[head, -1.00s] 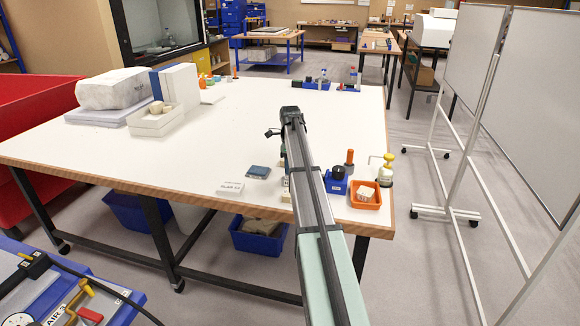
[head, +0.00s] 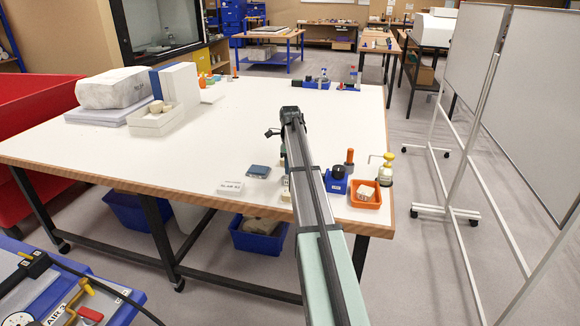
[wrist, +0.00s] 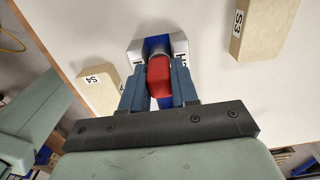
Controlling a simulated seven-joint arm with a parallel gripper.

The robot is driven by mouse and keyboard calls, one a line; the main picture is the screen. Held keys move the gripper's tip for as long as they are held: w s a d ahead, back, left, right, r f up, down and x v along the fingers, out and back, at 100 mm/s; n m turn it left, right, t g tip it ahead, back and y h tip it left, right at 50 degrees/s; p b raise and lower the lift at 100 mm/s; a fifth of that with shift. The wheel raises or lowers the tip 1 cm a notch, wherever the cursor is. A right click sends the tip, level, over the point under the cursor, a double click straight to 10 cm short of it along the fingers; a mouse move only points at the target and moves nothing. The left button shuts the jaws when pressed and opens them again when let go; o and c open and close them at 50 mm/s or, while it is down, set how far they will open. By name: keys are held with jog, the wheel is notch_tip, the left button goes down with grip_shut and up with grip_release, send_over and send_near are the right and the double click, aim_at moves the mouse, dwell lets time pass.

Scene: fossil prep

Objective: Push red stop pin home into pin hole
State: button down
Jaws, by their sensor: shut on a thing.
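In the wrist view my gripper (wrist: 159,88) is shut on the red stop pin (wrist: 159,77), with one finger on each side of its red body. The pin's far end meets a grey and blue block (wrist: 178,42) with a dark opening. The pin hole itself is hidden behind the pin, so I cannot tell how deep the pin sits. In the head view my arm covers the pin and most of the block.
Tan blocks marked S4 (wrist: 97,88) and S3 (wrist: 262,27) lie on either side on the white table (head: 200,140). Right of my arm stand a blue holder (head: 335,185) and an orange bin (head: 357,202).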

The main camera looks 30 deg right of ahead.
jog(key=c, duration=0.8)
grip_release()
jog(key=shift+r, duration=0.15)
jog(key=shift+r, duration=3.4)
jog(key=shift+o, duration=0.5)
